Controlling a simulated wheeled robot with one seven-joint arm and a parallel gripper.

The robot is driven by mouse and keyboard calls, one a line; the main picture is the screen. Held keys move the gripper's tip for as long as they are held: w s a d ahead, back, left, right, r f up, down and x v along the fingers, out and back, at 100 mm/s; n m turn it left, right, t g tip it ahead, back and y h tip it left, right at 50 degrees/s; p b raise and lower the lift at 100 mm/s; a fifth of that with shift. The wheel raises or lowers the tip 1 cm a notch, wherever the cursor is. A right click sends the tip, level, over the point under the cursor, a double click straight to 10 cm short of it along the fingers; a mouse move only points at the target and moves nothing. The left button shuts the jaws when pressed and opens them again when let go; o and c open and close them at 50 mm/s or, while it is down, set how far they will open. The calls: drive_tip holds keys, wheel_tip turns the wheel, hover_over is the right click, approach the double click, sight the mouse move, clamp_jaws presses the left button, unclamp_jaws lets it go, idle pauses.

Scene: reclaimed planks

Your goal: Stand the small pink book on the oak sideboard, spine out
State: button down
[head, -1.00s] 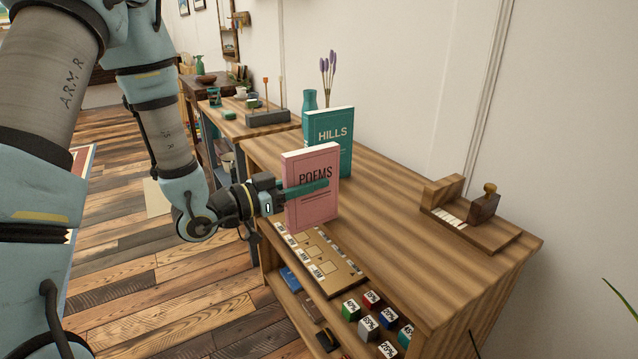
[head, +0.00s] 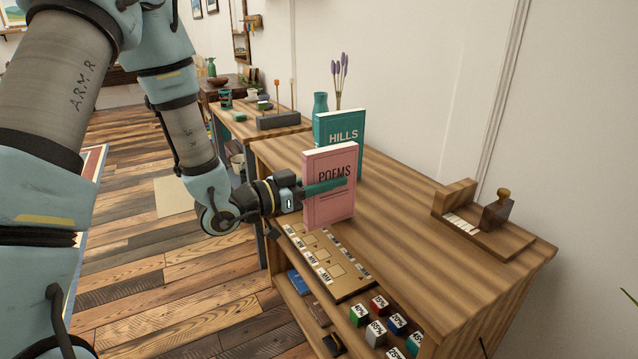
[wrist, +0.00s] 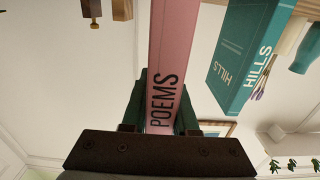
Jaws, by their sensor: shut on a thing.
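The small pink book (head: 325,207), marked POEMS, is upright with its cover towards the head camera. My gripper (head: 326,187) is shut on it from the left, one teal finger across the cover. In the wrist view the book's pink spine (wrist: 164,60) faces my gripper, between the two fingers (wrist: 160,108). The oak sideboard (head: 420,215) lies behind and right of the book. The book's lower edge overlaps the sideboard's front edge in the head view; I cannot tell whether it touches the top.
A teal HILLS book (head: 343,130) stands upright just behind the pink book, near a vase (head: 320,103). The middle top is clear.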

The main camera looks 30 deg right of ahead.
drive_tip(key=d+b, duration=0.1)
drive_tip(key=d, duration=0.9)
drive_tip(key=shift+s+d, duration=0.15)
drive_tip(key=shift+s, duration=0.2)
drive_tip(key=shift+f+b, duration=0.3)
drive_tip(key=shift+b, duration=0.15)
drive_tip(key=c, duration=0.6)
unclamp_jaws()
drive_tip(key=a, duration=0.7)
drive_tip(key=a+b, duration=0.1)
drive_tip(key=a, duration=0.3)
drive_tip(key=shift+w, duration=0.3)
drive_tip(key=shift+w, duration=0.1)
